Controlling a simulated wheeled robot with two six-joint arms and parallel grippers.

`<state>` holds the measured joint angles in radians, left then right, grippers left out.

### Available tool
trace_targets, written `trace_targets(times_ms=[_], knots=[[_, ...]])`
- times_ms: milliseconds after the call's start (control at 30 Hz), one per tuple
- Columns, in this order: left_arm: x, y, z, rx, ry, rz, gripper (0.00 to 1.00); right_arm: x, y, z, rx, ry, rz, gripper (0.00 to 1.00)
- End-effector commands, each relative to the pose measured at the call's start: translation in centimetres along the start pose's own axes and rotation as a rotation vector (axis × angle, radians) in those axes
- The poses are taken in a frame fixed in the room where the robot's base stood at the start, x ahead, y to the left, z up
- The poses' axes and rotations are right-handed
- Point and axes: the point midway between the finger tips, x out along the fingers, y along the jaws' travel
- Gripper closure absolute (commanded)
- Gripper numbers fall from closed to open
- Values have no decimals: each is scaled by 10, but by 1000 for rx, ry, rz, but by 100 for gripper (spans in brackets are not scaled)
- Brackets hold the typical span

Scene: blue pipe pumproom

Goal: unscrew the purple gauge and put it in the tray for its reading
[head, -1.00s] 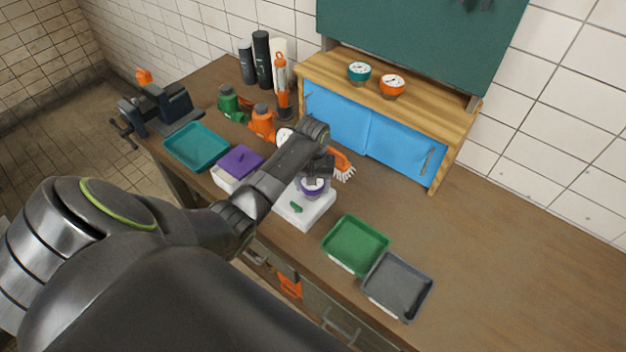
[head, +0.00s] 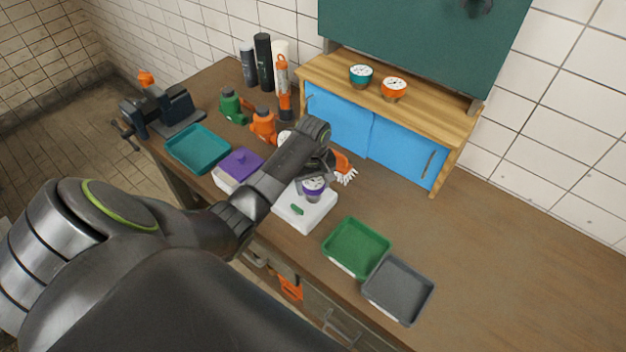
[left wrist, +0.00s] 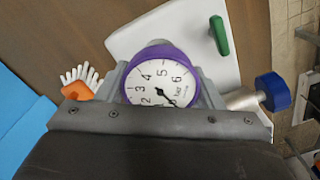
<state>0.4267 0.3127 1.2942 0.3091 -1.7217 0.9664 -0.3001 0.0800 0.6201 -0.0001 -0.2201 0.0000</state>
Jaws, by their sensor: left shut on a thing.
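The purple gauge (head: 314,184) has a purple rim and a white dial, and sits at the white block (head: 294,212) with a green lever. In the left wrist view the gauge (left wrist: 160,86) shows its dial, with numbers including 2 to 6 and a dark needle pointing to the lower right. My left gripper (head: 315,177) is shut on the gauge, with a jaw at each side of its rim. Whether the gauge's thread is still in its fitting is hidden. Trays on the bench are teal (head: 183,157), green (head: 341,255) and grey (head: 388,306). My right gripper is not in view.
A purple-lidded box (head: 237,161) stands left of my forearm. An orange brush (head: 342,163) lies just behind my gripper. A blue-doored cabinet (head: 400,147) carries a teal gauge (head: 360,76) and an orange gauge (head: 394,89). The bench at right is clear.

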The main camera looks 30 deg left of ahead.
Motion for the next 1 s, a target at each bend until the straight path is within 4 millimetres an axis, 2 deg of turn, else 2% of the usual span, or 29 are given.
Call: trace_targets(times_ms=[267, 667, 967, 1000], knots=[[-8, 1, -1, 1, 2, 2, 62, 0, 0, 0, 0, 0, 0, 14], [-43, 1, -1, 1, 3, 3, 62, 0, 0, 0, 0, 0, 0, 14], [-45, 0, 0, 1, 1, 1, 62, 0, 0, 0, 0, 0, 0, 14], [-46, 1, 0, 1, 2, 2, 66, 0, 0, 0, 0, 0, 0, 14]])
